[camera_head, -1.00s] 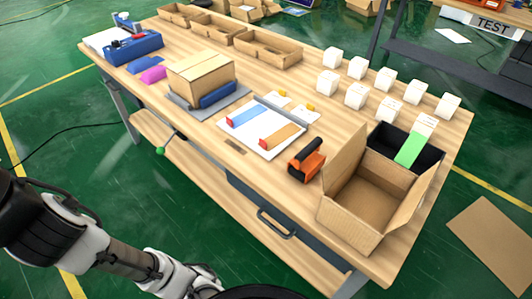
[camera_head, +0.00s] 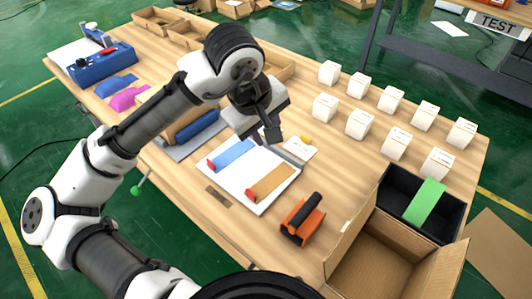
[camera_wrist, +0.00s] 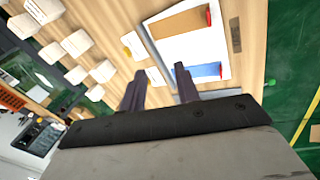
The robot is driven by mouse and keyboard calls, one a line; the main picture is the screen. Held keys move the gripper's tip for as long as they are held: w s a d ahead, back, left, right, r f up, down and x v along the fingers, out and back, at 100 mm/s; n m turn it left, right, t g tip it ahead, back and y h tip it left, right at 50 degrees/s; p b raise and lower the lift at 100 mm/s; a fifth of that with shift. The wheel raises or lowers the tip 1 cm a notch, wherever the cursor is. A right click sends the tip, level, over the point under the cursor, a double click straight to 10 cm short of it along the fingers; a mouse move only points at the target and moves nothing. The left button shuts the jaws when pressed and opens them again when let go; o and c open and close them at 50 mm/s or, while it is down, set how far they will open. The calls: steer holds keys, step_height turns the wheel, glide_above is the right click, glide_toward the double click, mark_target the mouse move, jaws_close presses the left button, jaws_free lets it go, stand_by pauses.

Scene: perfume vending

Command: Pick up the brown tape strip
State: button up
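The brown tape strip (camera_head: 270,181) lies on a white board (camera_head: 222,178) beside a blue strip (camera_head: 235,153). Each strip has a red end. In the wrist view the brown strip (camera_wrist: 180,22) lies beyond my fingers, with the blue strip (camera_wrist: 207,70) nearer. My gripper (camera_head: 269,135) is above the table near the far edge of the board, apart from the strip. In the wrist view my gripper (camera_wrist: 160,88) has its two fingers spread with nothing between them.
An orange tape dispenser (camera_head: 302,220) stands right of the board, by an open cardboard box (camera_head: 378,262) and a black bin (camera_head: 448,218) with a green strip. White boxes (camera_head: 360,123) stand behind. My arm partly hides a closed carton at left.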

steer(key=s+a+f+n+g+y, duration=0.2)
steer(key=s+a+f+g+y, duration=0.1)
steer(key=s+a+f, duration=0.1)
glide_above(251, 192)
steer(key=s, duration=0.1)
step_height(251, 192, down, 7)
steer(key=shift+w+f+p, duration=0.25)
steer(key=shift+f+p, duration=0.1)
steer(key=shift+f, duration=1.25)
steer(key=shift+w+f+p, duration=0.2)
steer(key=shift+f+p, duration=0.15)
steer(key=shift+f, duration=1.25)
jaws_close()
